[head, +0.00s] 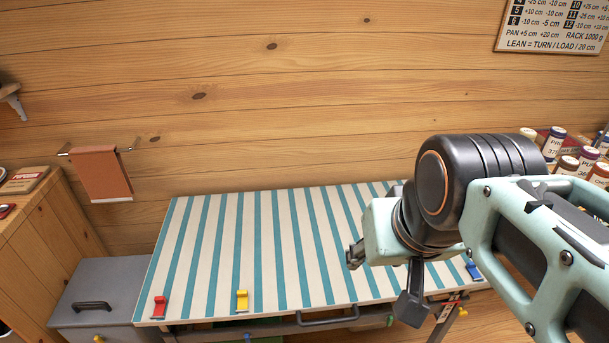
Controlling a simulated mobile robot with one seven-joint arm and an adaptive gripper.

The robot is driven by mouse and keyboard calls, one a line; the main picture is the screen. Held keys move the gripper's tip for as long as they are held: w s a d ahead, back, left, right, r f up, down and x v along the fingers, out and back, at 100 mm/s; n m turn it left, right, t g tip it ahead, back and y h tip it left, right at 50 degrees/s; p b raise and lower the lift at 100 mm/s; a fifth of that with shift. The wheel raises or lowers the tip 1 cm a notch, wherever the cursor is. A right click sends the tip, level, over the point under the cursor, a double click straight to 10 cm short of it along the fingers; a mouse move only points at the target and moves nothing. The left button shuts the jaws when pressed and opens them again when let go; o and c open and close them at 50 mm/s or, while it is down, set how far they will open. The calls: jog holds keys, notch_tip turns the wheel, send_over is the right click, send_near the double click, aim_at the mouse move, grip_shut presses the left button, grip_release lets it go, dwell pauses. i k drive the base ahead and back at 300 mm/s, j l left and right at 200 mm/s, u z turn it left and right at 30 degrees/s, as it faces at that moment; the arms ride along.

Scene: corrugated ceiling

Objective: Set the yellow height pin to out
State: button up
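Several yellow parts show, and I cannot tell for sure which is the height pin. A yellow piece (241,300) stands upright near the front edge of the striped table top (305,240). A small yellow part (463,312) sits by the table's right leg, low at the front. Another yellow bit (98,339) is cut off at the bottom edge, on the grey cabinet. My gripper (356,254) is over the right part of the table, apart from all of these. Its fingers are small and mostly turned away, so their opening is unclear.
A red piece (159,306) and a blue piece (473,271) are on the table top. A dark handle (328,316) and a green part (390,321) are along its front. The grey cabinet (108,283) adjoins at left; jars (553,143) stand at right. The striped top is otherwise clear.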

aim_at(462, 313)
jog(key=l+u, duration=0.1)
jog(key=l, duration=0.15)
jog(key=u, duration=1.7)
jog(key=k+j+z, duration=0.2)
jog(key=j, duration=0.2)
jog(key=l+u, duration=0.25)
jog(key=l, duration=0.25)
jog(key=l+u, duration=0.25)
jog(key=l, duration=0.3)
jog(key=z, duration=1.7)
